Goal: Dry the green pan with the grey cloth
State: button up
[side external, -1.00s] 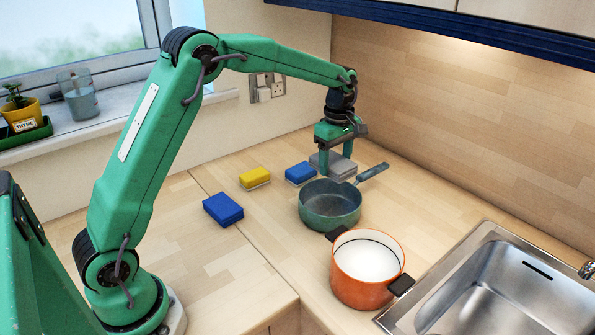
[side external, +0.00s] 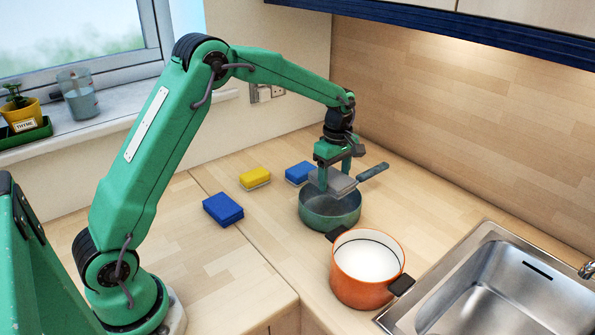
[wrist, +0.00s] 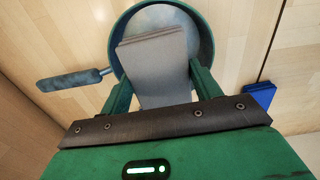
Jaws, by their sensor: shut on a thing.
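The green pan (side external: 330,212) stands on the worktop with its handle pointing to the back right in the side view. The wrist view shows its rim (wrist: 118,62) and its handle (wrist: 70,80). My gripper (side external: 334,182) is shut on the folded grey cloth (side external: 338,181) and holds it over the pan. In the wrist view the cloth (wrist: 158,65) lies between the two fingers of my gripper (wrist: 155,85) and covers most of the pan's opening. I cannot tell whether the cloth touches the pan inside.
An orange pot (side external: 362,285) stands close in front of the pan, with a steel sink (side external: 490,290) to its right. Two blue sponges (side external: 222,209) (side external: 300,173) and a yellow sponge (side external: 254,178) lie to the left and behind.

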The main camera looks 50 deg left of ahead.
jog(key=shift+d+f, duration=0.1)
jog(key=shift+f, duration=0.05)
jog(key=shift+d+f, duration=0.45)
jog(key=shift+d, duration=0.05)
jog(key=shift+f, duration=0.15)
